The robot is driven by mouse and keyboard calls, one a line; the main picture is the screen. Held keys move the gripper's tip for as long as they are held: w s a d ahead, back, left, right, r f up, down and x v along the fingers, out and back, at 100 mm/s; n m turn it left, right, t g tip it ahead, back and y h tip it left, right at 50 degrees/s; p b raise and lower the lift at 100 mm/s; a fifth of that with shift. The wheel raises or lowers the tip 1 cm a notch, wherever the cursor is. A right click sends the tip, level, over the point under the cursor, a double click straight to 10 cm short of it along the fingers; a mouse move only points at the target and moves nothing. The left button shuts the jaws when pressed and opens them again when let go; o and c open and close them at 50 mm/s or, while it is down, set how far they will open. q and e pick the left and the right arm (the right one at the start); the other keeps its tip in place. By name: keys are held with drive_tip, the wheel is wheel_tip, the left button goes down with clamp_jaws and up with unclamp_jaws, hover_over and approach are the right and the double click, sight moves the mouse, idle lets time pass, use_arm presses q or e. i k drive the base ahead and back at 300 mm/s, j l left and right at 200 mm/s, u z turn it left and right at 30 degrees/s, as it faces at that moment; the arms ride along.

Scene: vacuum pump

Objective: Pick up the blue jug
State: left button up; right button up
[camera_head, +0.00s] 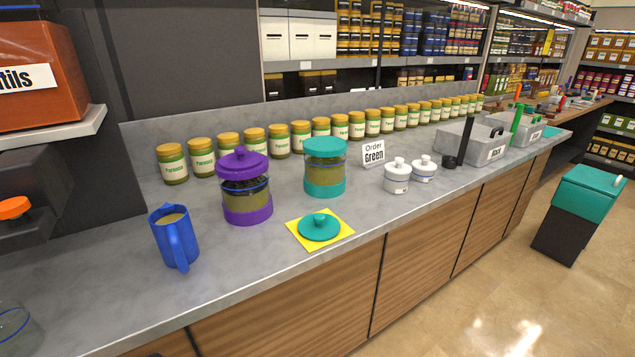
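The blue jug (174,238) stands upright on the grey counter (110,290), toward the left side of the head view. Its handle faces the front, and a tan content shows inside its open top. Nothing is touching it. Neither of my grippers shows in the view.
A teal lid (319,227) lies on a yellow square (293,228). Labelled jars (280,141) line the back. A clear glass vessel (14,324) is at lower left. The counter before the jug is clear.

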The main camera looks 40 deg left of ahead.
sight(171, 225)
drive_tip(key=u, duration=2.3)
